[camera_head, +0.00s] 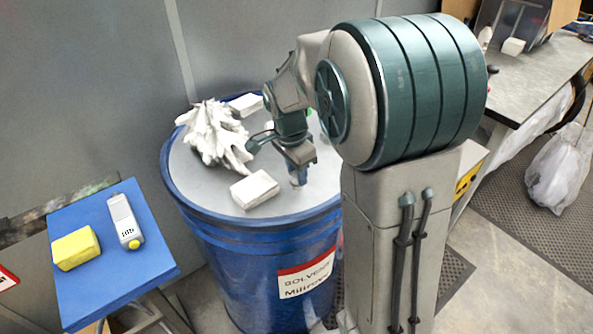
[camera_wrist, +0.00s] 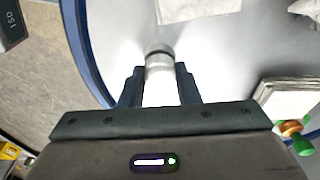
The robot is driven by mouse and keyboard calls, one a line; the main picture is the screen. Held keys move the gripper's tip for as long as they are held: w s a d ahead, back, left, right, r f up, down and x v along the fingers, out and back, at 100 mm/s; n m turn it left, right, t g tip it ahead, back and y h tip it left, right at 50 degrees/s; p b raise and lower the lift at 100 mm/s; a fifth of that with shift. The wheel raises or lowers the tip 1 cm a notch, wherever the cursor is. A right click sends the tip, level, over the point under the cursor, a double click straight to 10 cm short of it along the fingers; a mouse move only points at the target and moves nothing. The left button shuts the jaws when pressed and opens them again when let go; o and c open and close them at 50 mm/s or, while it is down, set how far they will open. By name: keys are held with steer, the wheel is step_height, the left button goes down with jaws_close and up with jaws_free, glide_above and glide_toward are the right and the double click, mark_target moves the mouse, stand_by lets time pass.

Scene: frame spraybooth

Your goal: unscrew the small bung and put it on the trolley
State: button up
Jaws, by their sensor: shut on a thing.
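The small bung (camera_wrist: 160,62) shows in the wrist view as a short light-grey cylinder with a dark ring at its far edge. My gripper (camera_wrist: 159,75) is shut on it, one dark finger at each side. In the head view my gripper (camera_head: 298,183) points down at the front right of the grey lid (camera_head: 215,195) of a blue drum (camera_head: 235,265). The bung is hard to make out there, and I cannot tell whether it is still seated in the lid. The trolley (camera_head: 75,290) has a blue top and stands at the lower left.
On the lid are a crumpled white rag (camera_head: 215,135), a white block (camera_head: 254,189) in front and another block (camera_head: 245,104) behind. A green and orange fitting (camera_wrist: 302,143) shows in the wrist view. The trolley holds a yellow sponge (camera_head: 76,248) and a grey handheld device (camera_head: 124,220); its front is clear.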

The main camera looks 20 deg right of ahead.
steer(key=shift+n, duration=1.4)
steer(key=n, duration=0.3)
steer(key=shift+t+y+b, duration=0.3)
steer(key=shift+n, duration=0.8)
steer(key=n, duration=0.4)
steer(key=shift+n+y, duration=0.3)
steer(key=o, duration=0.6)
steer(key=shift+o, duration=0.2)
